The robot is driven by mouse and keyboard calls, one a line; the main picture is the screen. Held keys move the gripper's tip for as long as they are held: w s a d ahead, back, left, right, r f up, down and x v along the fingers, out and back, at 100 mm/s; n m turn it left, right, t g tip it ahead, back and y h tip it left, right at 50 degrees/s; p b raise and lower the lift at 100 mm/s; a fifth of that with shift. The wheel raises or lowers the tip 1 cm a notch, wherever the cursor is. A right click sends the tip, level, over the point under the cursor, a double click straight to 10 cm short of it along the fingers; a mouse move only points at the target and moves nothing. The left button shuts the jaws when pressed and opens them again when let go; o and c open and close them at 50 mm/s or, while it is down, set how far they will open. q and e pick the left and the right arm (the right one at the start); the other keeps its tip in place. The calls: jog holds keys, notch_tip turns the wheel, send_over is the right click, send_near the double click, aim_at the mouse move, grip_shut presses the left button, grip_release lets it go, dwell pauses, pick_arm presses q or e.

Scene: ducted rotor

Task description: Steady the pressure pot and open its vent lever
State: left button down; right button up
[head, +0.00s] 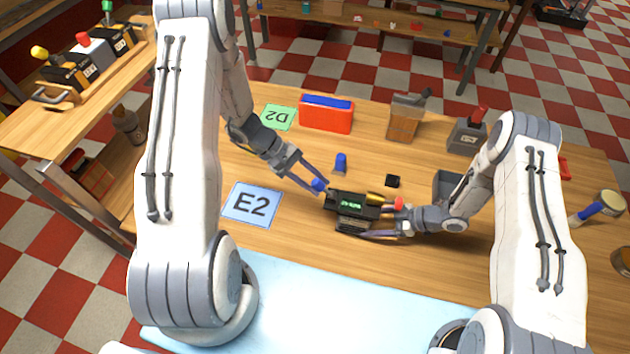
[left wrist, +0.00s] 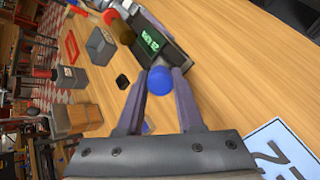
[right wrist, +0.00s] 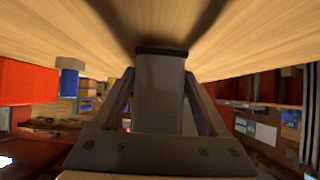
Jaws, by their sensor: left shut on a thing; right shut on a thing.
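The pressure pot appears to be the dark device (head: 345,203) with a lit green display, a brass cylinder (head: 375,198) and a red knob, near the middle of the table. The left wrist view shows its display side (left wrist: 160,45). A blue ball knob (left wrist: 160,80), likely the vent lever's end, is at its left end. My left gripper (head: 316,184) is shut on this blue knob. My right gripper (head: 366,230) is low at the device's near right side, shut on a dark grey block-like part (right wrist: 160,95). How this part joins the device is hidden.
A blue-topped red box (head: 326,118), a wooden box (head: 404,122) and a grey box with a red lever (head: 467,134) stand behind. A small blue piece (head: 341,163) and a black cube (head: 392,181) lie close.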

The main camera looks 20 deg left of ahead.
pick_arm(q)
jog(key=c, duration=0.5)
grip_release()
jog(key=shift+c, duration=0.2)
jog(key=v, duration=1.2)
jog(key=shift+d, duration=0.1)
pick_arm(e)
jog(key=o, duration=1.2)
jog(key=shift+c, duration=0.2)
